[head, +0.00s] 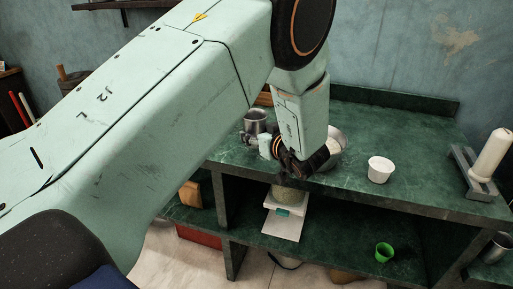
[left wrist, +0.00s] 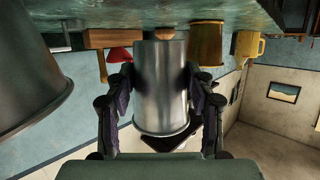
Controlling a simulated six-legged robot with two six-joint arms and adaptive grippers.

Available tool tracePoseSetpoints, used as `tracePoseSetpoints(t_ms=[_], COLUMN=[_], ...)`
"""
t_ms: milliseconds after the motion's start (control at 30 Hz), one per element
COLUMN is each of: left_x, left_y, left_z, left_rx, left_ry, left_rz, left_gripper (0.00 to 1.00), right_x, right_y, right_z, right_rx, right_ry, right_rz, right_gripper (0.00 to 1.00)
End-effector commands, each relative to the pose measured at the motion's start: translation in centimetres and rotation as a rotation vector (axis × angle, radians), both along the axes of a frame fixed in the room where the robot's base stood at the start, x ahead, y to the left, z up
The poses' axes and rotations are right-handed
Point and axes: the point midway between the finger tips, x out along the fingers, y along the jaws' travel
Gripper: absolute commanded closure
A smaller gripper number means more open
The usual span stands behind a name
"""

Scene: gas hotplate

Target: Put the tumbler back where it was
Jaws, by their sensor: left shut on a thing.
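My left gripper (head: 297,165) is low over the green counter, near its front edge, in the head view. In the left wrist view, which shows the scene upside down, its two fingers (left wrist: 160,95) are closed on the sides of a shiny metal tumbler (left wrist: 160,85). The tumbler's base is close to the counter surface; I cannot tell whether it touches. In the head view the gripper and arm hide most of it. My right gripper is not in view.
A metal bowl (head: 334,146) stands just right of the gripper. A white cup (head: 380,169) and a paper-roll-like holder (head: 490,158) stand farther right. A green cup (head: 384,252) is on the lower shelf. The counter around the white cup is clear.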

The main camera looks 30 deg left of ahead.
Motion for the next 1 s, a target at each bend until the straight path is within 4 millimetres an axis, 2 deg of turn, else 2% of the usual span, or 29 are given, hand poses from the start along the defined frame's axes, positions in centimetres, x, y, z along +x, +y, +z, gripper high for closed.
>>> tracePoseSetpoints(t_ms=[267, 700, 733, 833, 1000], left_x=[-0.2, -0.1, -0.1, -0.1, -0.1], left_y=[0.1, 0.1, 0.1, 0.1, 0.1], left_z=[-3.5, -3.9, -4.0, -3.9, -3.9], left_rx=[-0.001, -0.001, -0.001, -0.001, -0.001], left_ry=[0.002, 0.001, 0.001, 0.001, 0.001], left_rz=[0.004, 0.004, 0.004, 0.004, 0.004], left_gripper=[0.86, 0.86, 0.45, 0.37, 0.36], right_x=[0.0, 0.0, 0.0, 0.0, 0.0], right_y=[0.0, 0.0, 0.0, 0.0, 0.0], right_z=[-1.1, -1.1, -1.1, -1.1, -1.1], right_rx=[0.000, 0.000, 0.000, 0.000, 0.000], right_ry=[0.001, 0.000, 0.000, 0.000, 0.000], right_rz=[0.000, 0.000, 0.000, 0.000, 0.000], right_gripper=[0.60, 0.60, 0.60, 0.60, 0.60])
